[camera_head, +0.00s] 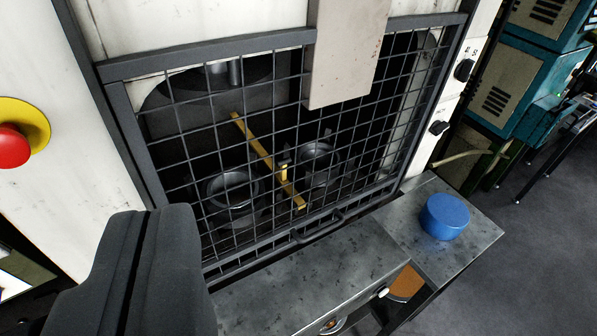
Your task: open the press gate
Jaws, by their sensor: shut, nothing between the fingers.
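The press gate (190,161) is a dark metal frame filled with wire mesh, and it covers the opening of a white press. It is closed, with its lower edge just above the metal table. A small dark bar handle (318,229) sits at the middle of its lower edge. My gripper (150,212) shows large and dark grey at the lower left, its fingers together and empty. It stands in front of the gate's lower left corner and hides part of it. It is left of the handle and apart from it.
Behind the mesh are two dark round pots (234,188) and a yellow bar (254,148). A blue round object (444,216) stands on the table (330,280) at right. A red button (13,146) is at left. Dark knobs (464,69) are on the right post. Open floor lies at right.

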